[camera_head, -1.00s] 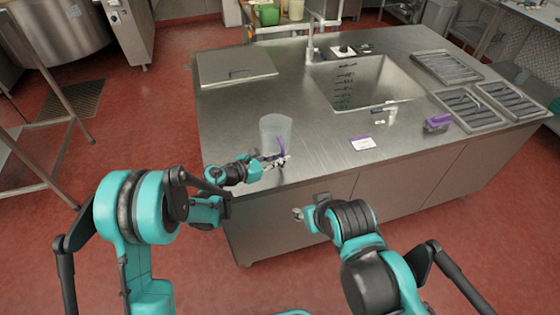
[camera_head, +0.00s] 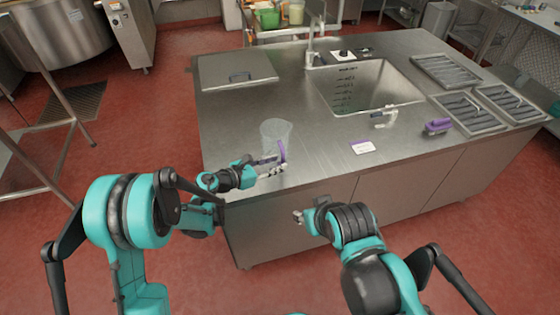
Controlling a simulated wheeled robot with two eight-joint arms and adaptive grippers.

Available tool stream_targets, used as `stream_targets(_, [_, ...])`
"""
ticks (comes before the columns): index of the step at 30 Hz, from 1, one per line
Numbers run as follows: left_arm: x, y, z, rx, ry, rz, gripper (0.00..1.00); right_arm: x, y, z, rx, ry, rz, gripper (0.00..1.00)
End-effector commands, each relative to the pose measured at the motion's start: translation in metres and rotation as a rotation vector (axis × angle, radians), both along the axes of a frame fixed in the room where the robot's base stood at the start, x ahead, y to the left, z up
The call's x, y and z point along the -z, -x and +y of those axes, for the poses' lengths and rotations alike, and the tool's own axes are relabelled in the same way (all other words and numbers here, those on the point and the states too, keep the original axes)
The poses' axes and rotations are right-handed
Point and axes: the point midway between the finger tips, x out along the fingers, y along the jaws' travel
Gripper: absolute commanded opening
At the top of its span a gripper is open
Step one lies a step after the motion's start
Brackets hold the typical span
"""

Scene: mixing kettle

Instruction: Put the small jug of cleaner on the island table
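The small jug (camera_head: 275,135) is clear and translucent with a purple handle. It stands upright on the near left part of the steel island table (camera_head: 315,150). My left gripper (camera_head: 272,167) is at the near side of the jug, just below its handle. Its fingers look parted, and I see a small gap between them and the handle. My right gripper (camera_head: 299,216) is in front of the table's near side, away from the jug. Its fingers are too small to read.
A sink (camera_head: 365,85) with a tap is set in the table. A flat lid (camera_head: 238,72) lies at the back left. A white card (camera_head: 363,147), a purple brush-like item (camera_head: 438,126) and ribbed trays (camera_head: 447,70) are to the right.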

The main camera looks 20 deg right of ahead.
Motion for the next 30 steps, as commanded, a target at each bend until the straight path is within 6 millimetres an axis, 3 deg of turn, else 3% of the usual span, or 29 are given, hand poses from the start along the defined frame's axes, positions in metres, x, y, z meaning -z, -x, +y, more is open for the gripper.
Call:
stream_targets(6, [-0.018,0.018,0.046,-0.004,-0.001,0.000,0.32,-0.015,0.000,0.000,0.000,0.000,0.000,0.42])
stream_targets(12, [-0.026,0.031,0.074,-0.002,0.000,-0.001,0.32,-0.021,0.000,0.000,0.000,0.000,0.000,0.42])
stream_targets(23, [-0.034,0.034,0.084,-0.015,0.016,0.003,0.32,-0.022,0.000,0.000,0.000,0.000,0.000,0.42])
stream_targets(26, [-0.068,0.022,0.089,-0.106,0.110,0.031,0.32,-0.022,0.000,0.000,0.000,0.000,0.000,0.42])
stream_targets(29, [-0.137,0.000,0.110,-0.297,0.328,0.110,0.32,-0.022,0.000,0.000,0.000,0.000,0.000,0.42])
stream_targets(30, [-0.169,-0.009,0.125,-0.391,0.448,0.160,0.32,-0.022,0.000,0.000,0.000,0.000,0.000,0.42])
